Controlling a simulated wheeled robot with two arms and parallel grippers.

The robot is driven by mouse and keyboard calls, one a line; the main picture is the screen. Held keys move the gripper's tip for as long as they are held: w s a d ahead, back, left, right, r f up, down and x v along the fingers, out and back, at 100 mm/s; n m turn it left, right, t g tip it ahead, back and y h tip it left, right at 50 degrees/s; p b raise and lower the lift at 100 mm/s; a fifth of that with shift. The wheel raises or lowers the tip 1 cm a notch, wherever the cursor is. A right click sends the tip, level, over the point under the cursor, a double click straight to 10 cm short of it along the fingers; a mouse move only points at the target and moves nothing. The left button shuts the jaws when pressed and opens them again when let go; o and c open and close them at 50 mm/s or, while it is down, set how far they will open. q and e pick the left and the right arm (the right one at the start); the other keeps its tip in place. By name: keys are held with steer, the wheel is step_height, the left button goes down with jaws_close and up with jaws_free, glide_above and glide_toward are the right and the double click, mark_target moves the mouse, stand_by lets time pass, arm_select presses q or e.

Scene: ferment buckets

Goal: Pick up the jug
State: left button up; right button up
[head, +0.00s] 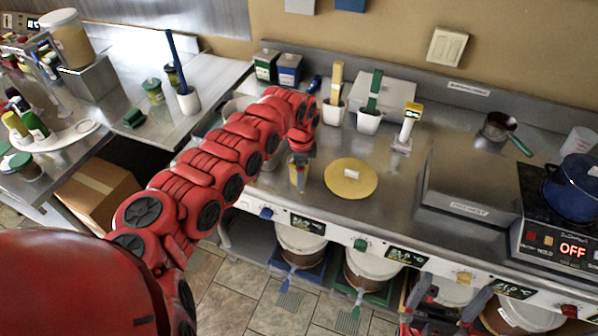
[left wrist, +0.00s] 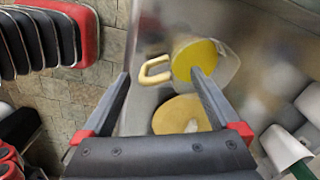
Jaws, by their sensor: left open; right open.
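The jug (left wrist: 222,66) is a clear vessel with a yellow round face and a pale yellow loop handle (left wrist: 155,72), in the upper middle of the left wrist view. In the head view my left arm mostly hides it. My left gripper (head: 298,178) is over the counter's front part, left of a yellow round mat. In the left wrist view the gripper (left wrist: 160,76) is open, its fingertips on either side of the handle in the picture; contact cannot be told. My right gripper (head: 438,312) is open and empty, low before the counter front.
The yellow mat (head: 351,187) lies on the steel counter (head: 400,165). White pots with green and yellow tools stand behind. A raised steel box (head: 470,185), a blue pot (head: 575,188) on a hob and another clear jug (head: 579,142) are at right. Lidded buckets (head: 300,240) sit below.

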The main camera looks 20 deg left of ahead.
arm_select(q)
steer(key=f, duration=0.1)
steer(key=f+p, duration=0.1)
steer(key=f, duration=0.1)
steer(key=shift+s+d+f+p, duration=0.1)
steer(key=shift+d+f+p, duration=0.2)
steer(key=shift+f+p, duration=0.05)
steer(key=shift+a+f, duration=0.15)
steer(key=shift+f, duration=0.4)
jaws_close()
